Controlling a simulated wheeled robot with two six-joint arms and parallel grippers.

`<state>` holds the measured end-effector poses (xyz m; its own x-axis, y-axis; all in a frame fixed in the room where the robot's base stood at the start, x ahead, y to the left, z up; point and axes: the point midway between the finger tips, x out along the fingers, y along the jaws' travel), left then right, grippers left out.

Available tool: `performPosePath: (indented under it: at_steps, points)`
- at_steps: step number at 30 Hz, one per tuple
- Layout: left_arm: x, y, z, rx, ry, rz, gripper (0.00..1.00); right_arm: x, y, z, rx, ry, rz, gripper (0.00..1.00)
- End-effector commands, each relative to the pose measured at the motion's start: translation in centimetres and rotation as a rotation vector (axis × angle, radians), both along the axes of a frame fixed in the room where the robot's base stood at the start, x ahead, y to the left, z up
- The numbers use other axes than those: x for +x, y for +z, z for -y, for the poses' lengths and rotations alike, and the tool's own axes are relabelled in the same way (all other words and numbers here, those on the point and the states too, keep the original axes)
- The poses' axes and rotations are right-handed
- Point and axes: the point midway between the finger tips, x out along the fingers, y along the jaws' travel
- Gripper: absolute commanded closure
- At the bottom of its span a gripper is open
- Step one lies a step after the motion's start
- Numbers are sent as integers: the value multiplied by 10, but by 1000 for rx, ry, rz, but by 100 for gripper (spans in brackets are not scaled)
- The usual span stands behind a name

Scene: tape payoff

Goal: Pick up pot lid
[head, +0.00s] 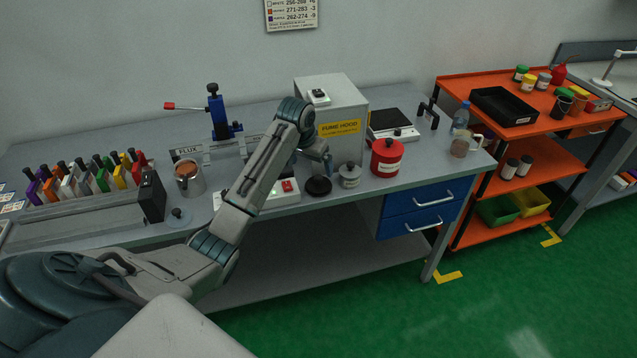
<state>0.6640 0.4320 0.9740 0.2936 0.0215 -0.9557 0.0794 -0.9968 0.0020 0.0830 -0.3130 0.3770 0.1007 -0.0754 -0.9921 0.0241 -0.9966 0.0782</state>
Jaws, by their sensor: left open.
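A flat grey-blue round lid with a small knob (179,216), which looks like the pot lid, lies on the bench near its front edge. A metal pot (189,182) with brown contents stands open just behind it, near a FLUX label. My left gripper (327,163) is well to the right of the lid, in front of the fume hood box and above a black round disc (318,187). It is open, small in view and partly hidden by my wrist, with nothing visible in it. My right gripper is not in view.
A black case (152,195) stands close left of the lid, beside a row of coloured bottles (90,177). A grey jar (349,176) and a red canister (386,158) stand right of my gripper. A blue press (217,115) stands behind the pot.

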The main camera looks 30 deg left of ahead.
Motion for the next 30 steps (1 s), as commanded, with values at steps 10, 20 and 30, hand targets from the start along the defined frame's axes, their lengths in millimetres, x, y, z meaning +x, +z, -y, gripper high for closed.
performPosePath:
  at_steps: [10, 20, 30]
  points:
    - [11, -34, 2, -1, 0, -2, 5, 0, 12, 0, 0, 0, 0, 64]
    - [26, -74, 6, 1, 0, -1, 5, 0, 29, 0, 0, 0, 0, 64]
    - [27, -78, 6, 3, -1, 1, 16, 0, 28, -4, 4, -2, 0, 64]
